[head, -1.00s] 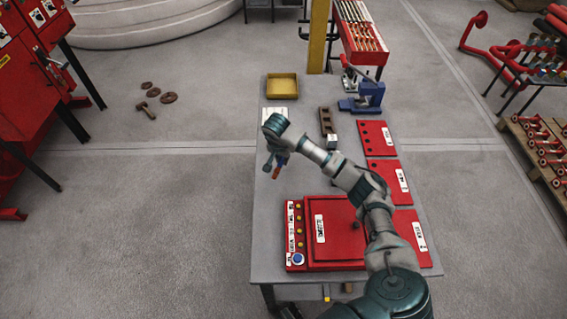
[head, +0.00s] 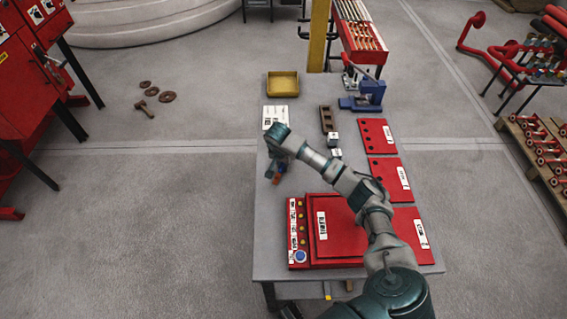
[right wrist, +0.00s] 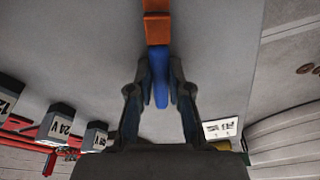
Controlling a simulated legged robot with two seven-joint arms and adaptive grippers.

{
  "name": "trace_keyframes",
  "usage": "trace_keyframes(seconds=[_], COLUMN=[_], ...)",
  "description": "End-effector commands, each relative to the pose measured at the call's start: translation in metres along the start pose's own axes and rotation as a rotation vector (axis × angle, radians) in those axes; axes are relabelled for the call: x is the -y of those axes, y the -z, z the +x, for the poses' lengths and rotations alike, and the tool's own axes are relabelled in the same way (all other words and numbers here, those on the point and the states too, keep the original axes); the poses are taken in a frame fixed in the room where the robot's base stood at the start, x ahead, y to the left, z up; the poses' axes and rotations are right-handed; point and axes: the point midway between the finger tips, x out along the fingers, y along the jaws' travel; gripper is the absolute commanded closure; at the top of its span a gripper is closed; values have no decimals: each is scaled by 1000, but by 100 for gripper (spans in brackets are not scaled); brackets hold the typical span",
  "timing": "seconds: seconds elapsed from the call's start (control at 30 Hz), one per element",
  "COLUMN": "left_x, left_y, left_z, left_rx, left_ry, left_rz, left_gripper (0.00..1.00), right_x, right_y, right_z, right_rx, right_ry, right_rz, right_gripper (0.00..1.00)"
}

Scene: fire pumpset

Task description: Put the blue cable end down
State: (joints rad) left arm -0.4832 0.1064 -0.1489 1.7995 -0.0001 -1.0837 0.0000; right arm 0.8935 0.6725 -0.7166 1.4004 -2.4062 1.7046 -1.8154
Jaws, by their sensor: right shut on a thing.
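My right gripper (head: 274,175) is over the left side of the grey table (head: 264,230), behind the red control box. In the right wrist view its two fingers (right wrist: 160,72) are closed on either side of the blue cable end (right wrist: 160,84). An orange piece (right wrist: 157,26) sticks out past the blue part, in line with it. In the head view the orange piece is small beside the gripper (head: 281,167), and the arm partly hides the grip. I cannot tell whether the cable end touches the table. My left gripper is not in view.
The red control box (head: 340,245) fills the front of the table. Red panels (head: 390,180) lie along the right edge. Small white-faced blocks (head: 335,153), a white sheet (head: 275,116), a yellow tray (head: 283,84) and a blue press (head: 368,95) are farther back.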

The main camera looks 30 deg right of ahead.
Motion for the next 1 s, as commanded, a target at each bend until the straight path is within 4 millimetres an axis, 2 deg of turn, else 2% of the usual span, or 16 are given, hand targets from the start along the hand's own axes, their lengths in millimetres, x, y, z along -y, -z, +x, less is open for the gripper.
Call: trace_keyframes(seconds=[0.2, 0.23, 0.3, 0.33, 0.9, 1.0], left_x=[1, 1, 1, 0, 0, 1], left_y=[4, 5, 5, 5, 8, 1], left_z=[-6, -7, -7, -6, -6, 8], left_rx=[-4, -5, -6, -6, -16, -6], left_ry=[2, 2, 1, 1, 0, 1], left_rz=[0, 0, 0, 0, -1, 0], left_gripper=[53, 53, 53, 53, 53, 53], right_x=[-3, -3, -4, -4, -2, -1], right_y=[2, 3, 3, 3, 1, 3], right_z=[6, 6, 7, 8, 3, -8], right_rx=[2, 2, 3, 3, 4, 2], right_ry=[-1, -2, -4, -5, -5, -2], right_rz=[3, 3, 3, 3, 0, 1], right_gripper=[100, 80, 62, 57, 57, 57])
